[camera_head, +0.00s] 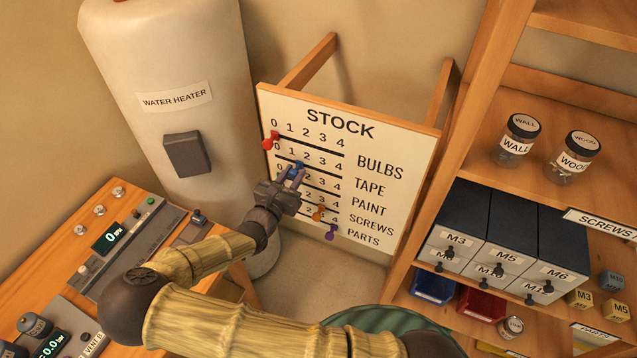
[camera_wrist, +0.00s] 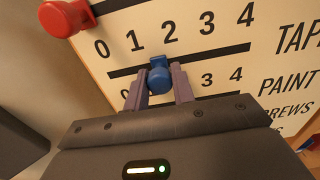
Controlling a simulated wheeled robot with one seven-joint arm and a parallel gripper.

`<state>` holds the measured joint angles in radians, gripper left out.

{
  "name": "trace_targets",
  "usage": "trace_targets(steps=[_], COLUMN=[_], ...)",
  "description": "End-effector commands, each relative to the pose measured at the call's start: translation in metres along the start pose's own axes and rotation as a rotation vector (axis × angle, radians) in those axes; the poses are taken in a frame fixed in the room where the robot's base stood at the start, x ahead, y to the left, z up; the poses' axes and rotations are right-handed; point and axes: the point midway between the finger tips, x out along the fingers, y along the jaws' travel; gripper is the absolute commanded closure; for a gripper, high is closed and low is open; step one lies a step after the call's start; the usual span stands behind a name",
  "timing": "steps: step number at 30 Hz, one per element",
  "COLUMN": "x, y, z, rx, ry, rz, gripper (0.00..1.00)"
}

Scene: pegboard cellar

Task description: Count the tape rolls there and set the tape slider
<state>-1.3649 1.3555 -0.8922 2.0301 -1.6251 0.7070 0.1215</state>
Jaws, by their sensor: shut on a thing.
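The white STOCK board (camera_head: 388,185) has rows of number scales with sliding knobs, labelled bulbs, tape, paint, screws and parts. The blue tape slider (camera_head: 299,165) sits on the second track, roughly between 1 and 2. It also shows in the wrist view (camera_wrist: 159,79). My gripper (camera_head: 295,174) is shut on this blue knob, one finger on each side, as the wrist view (camera_wrist: 158,86) shows. My fingers and wrist cover part of the rows below. I cannot make out any tape rolls in either view.
A red knob (camera_head: 270,140) is at 0 on the bulbs track. Orange (camera_head: 318,213) and purple (camera_head: 331,232) knobs sit lower. The water heater (camera_head: 170,90) stands left. A wooden shelf (camera_head: 448,180) with jars and drawers is at right, a bench (camera_head: 75,215) at lower left.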

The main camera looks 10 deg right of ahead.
Motion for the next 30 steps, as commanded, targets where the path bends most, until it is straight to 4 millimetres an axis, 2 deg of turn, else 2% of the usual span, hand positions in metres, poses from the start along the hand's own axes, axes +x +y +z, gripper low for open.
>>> trace_targets(steps=[30], x=[0.000], y=[-0.033], z=[0.001], rx=[0.000], ry=[0.000], rz=[-0.001], gripper=[0.84])
